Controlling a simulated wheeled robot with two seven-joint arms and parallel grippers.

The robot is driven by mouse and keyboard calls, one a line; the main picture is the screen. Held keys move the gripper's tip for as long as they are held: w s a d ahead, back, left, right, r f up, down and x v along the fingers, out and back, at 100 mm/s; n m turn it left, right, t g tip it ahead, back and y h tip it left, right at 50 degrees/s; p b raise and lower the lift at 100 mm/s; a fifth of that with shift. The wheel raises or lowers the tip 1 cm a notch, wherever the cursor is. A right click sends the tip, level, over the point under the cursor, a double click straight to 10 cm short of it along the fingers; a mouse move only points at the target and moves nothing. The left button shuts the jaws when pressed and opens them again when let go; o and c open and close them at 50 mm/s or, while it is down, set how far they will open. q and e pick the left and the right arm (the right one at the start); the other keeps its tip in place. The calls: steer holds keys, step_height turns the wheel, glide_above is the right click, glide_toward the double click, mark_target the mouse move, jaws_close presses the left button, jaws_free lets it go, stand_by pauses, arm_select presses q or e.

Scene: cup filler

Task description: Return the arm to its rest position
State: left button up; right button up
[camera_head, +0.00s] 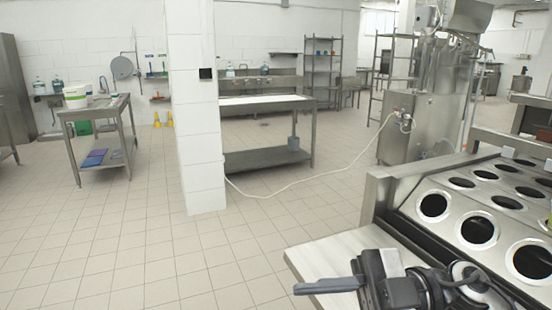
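My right gripper (333,286) is at the bottom of the head view, with its arm coming in from the lower right. It is over the light worktop beside the cup filler. One dark finger points left, and I see nothing held. I cannot make out the gap between the fingers. My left gripper and arm are not in view. The cup filler (413,205) stands at the right, a steel machine with rows of round dark-centred holes in its top plate.
The light worktop (322,252) lies left of the cup filler. A white pillar (197,130) stands at centre left. Steel tables (265,103) are further back, and a pale hose (300,183) runs across the floor. The tiled floor (95,245) at left is clear.

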steer(key=w+d+f+m+t+h, duration=0.3)
steer(key=f+m+t+h, duration=0.3)
steer(key=m+t, duration=0.4)
steer(key=w+d+f+m+t+h, duration=0.35)
steer(key=f+m+t, duration=0.35)
steer(key=m+t, duration=0.35)
steer(key=s+d+f+m+g+h, duration=0.1)
steer(key=s+f+g+h, duration=0.2)
steer(key=f, duration=0.6)
steer(key=s+d+f+m+g+h, duration=0.1)
steer(key=s+f+m+g+h, duration=0.1)
steer(key=s+f, duration=0.6)
step_height(320, 180, down, 2)
steer(key=shift+d+f+g+h, duration=0.1)
steer(key=shift+d+g+h, duration=0.15)
steer(key=shift+g+h, duration=0.6)
steer(key=shift+s+g+y, duration=0.15)
steer(key=shift+g+y, duration=0.15)
